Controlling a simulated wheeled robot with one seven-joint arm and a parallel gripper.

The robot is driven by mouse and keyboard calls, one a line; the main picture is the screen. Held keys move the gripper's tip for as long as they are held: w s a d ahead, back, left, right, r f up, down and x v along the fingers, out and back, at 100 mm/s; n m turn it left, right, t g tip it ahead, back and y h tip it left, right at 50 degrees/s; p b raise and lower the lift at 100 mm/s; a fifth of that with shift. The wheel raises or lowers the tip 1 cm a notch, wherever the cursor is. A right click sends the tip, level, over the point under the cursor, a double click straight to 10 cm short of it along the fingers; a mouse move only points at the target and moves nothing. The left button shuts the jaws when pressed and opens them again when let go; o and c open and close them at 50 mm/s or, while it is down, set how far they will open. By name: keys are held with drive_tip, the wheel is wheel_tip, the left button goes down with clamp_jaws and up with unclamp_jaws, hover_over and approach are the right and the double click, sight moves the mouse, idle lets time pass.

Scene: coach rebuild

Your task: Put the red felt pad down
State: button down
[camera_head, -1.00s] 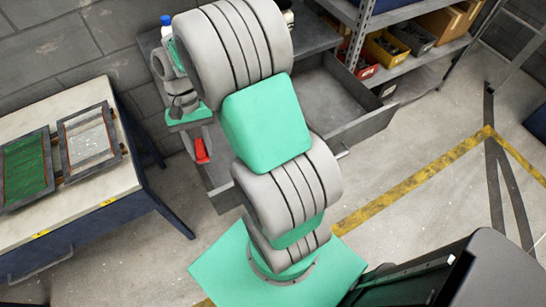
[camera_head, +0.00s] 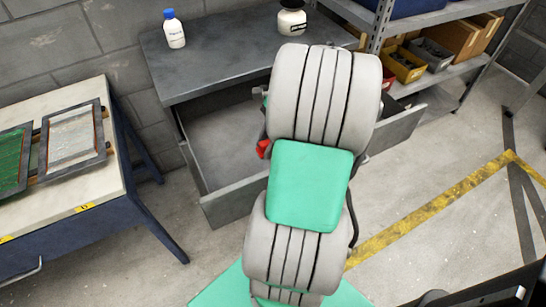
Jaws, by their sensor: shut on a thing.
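The red felt pad (camera_head: 263,148) shows only as a small red sliver at the left edge of my arm, over the open drawer. The rest of it is hidden behind the arm. My gripper (camera_head: 263,134) is almost wholly hidden too; only a dark sliver shows, right beside the red. It is shut on the pad. The height of the pad over the drawer cannot be told.
The open grey drawer (camera_head: 222,142) looks empty where it shows. The grey bench top (camera_head: 215,68) above it holds a white bottle with blue cap (camera_head: 174,30) and a white jar (camera_head: 291,20). A table (camera_head: 83,190) with framed panels stands left; shelving (camera_head: 430,22) stands right.

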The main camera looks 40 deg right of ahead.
drive_tip(key=shift+d+f, duration=0.85)
drive_tip(key=shift+f, duration=0.25)
drive_tip(key=f, duration=0.1)
drive_tip(key=f+b, duration=0.1)
drive_tip(key=f, duration=0.1)
drive_tip(key=shift+d+f+b, duration=0.35)
drive_tip(key=shift+f, duration=0.05)
drive_tip(key=shift+r, duration=0.1)
drive_tip(key=c, duration=1)
unclamp_jaws()
drive_tip(key=p+v, duration=0.5)
drive_tip(key=v, duration=0.7)
drive_tip(key=shift+a, duration=0.1)
